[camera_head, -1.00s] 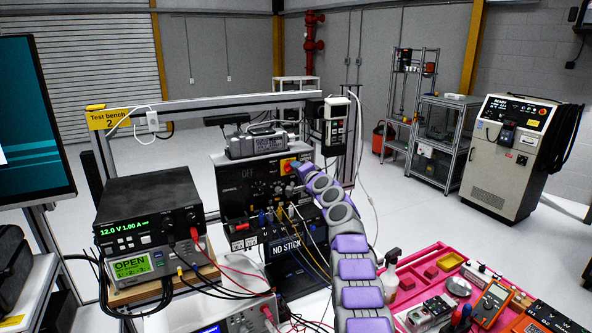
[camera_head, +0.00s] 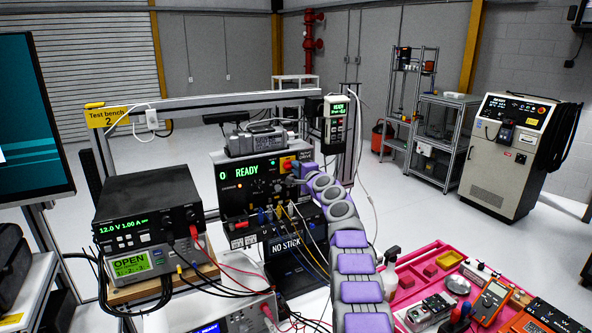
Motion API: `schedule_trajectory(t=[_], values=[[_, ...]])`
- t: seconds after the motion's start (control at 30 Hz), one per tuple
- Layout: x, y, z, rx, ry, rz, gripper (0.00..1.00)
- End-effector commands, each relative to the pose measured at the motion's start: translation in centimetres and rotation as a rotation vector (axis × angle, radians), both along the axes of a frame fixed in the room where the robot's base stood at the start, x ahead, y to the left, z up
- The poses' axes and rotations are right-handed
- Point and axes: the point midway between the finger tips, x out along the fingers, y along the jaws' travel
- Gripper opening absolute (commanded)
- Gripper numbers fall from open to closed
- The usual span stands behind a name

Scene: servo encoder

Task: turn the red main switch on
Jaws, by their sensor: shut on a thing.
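The black servo control box (camera_head: 233,197) stands on the bench in the middle, with its display (camera_head: 240,173) lit green and reading "READY". The red main switch (camera_head: 287,164) sits on a yellow plate at the upper right of its front panel. My gripper (camera_head: 292,168) is at this switch, at the end of my purple and grey arm. It appears shut on the switch, though the fingers are small and partly hidden by my arm. An orange lamp glows on the panel's left side.
A power supply (camera_head: 150,215) reading 12.0 V stands at the left. Several cables run down from the box's front. A handheld pendant (camera_head: 336,120) hangs at the right post, its screen lit. A pink tray (camera_head: 408,284) with tools lies at the lower right.

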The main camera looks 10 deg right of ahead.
Motion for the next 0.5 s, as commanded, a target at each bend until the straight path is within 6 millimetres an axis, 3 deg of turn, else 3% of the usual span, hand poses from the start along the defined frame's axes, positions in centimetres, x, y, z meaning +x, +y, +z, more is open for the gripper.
schedule_trajectory(t=[0.17,0.2,0.5], values=[[0.03,-0.38,-0.18,0.000,0.002,-0.005,0.00],[0.03,-0.38,-0.18,0.000,0.002,-0.005,0.15],[0.01,-0.05,-0.05,-0.001,0.001,-0.002,0.39]])
